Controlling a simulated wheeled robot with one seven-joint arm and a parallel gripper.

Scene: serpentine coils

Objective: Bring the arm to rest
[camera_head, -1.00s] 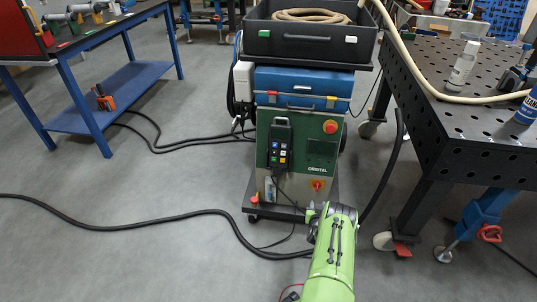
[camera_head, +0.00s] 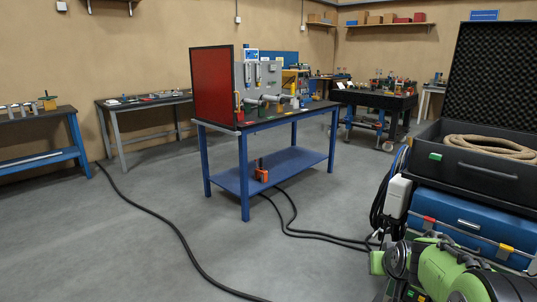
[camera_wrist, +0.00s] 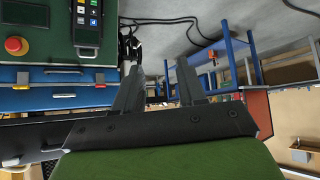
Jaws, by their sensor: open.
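My gripper (camera_wrist: 159,72) shows in the wrist view with its two dark fingers apart and nothing between them. In that view the scene looks upside down. The green welding cart (camera_wrist: 40,40), with its pendant (camera_wrist: 88,22) and red knob (camera_wrist: 16,45), fills the left side. The blue-legged table (camera_wrist: 238,62) is farther off on the right. In the head view, green parts of my arm (camera_head: 470,275) show at the lower right, in front of the cart's blue case (camera_head: 470,222). The fingers cannot be made out there.
A blue table (camera_head: 265,178) with a red panel (camera_head: 216,85) stands mid-room. Black cables (camera_head: 170,225) cross the grey floor. Open floor lies at the left and centre.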

